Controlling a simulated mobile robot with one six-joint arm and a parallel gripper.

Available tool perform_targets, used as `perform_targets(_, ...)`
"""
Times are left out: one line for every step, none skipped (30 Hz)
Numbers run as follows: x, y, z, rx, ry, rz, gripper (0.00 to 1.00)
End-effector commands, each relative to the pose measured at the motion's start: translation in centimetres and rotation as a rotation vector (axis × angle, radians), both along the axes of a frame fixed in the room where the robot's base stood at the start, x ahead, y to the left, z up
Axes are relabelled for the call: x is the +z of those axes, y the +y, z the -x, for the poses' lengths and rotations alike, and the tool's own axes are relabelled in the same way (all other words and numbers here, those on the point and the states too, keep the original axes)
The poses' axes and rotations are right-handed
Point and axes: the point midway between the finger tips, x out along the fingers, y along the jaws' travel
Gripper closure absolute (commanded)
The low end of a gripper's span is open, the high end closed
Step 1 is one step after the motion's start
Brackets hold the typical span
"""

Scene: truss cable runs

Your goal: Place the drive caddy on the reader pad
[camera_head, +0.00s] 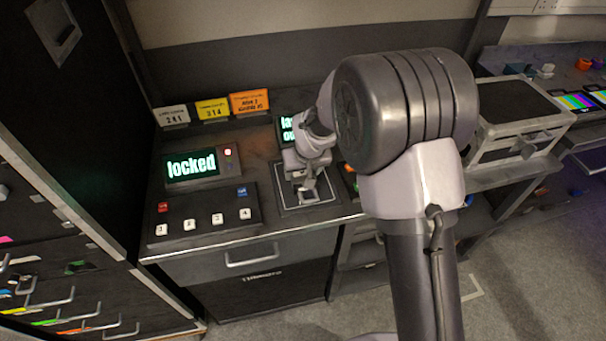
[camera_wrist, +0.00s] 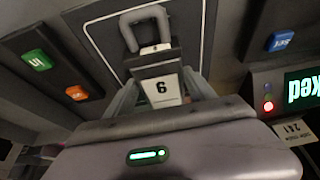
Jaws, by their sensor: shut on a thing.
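The drive caddy (camera_wrist: 150,58), a dark piece with a white numbered label and a grey loop handle, sits between my gripper's fingers in the wrist view. My gripper (camera_wrist: 162,88) is shut on it. The reader pad (camera_wrist: 93,32) is a dark square with a thin white outline, behind the caddy in that view. In the head view my gripper (camera_head: 306,188) is over the outlined reader pad (camera_head: 329,199), pointing down. The caddy is mostly hidden there. I cannot tell whether it touches the pad.
A "locked" screen (camera_head: 191,165) with a red light and a numbered button box (camera_head: 205,217) stand left of the pad. Cards (camera_head: 212,108) line the back. Another screen (camera_head: 284,127) is partly hidden by my arm. A grey case (camera_head: 515,105) sits at right.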

Motion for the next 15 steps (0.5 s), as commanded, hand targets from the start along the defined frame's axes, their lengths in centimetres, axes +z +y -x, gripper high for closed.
perform_targets(0.16,-0.02,0.00,0.000,0.000,0.000,0.96)
perform_targets(0.21,-0.02,-0.01,0.000,-0.001,0.000,0.96)
perform_targets(0.24,-0.02,0.00,0.000,-0.001,0.000,0.96)
perform_targets(0.24,-0.03,-0.01,0.000,-0.001,0.000,0.96)
perform_targets(0.19,-0.03,0.00,0.000,-0.001,0.000,0.96)
perform_targets(0.04,-0.04,-0.01,0.000,-0.001,0.000,0.96)
perform_targets(-0.09,-0.04,0.00,0.000,-0.001,0.000,0.96)
perform_targets(-0.20,-0.04,-0.01,0.000,-0.001,0.000,0.96)
perform_targets(-0.15,-0.06,0.02,0.000,0.000,0.000,0.31)
perform_targets(-0.11,-0.06,0.02,0.000,0.000,0.000,0.25)
perform_targets(-0.10,-0.06,0.02,0.000,0.000,0.000,0.19)
perform_targets(-0.09,-0.06,0.02,0.000,0.000,0.000,0.15)
perform_targets(-0.08,-0.06,0.02,0.000,0.000,0.000,0.15)
perform_targets(-0.08,-0.06,0.02,0.000,0.000,0.000,0.15)
perform_targets(-0.08,-0.06,0.02,0.000,0.000,0.000,0.15)
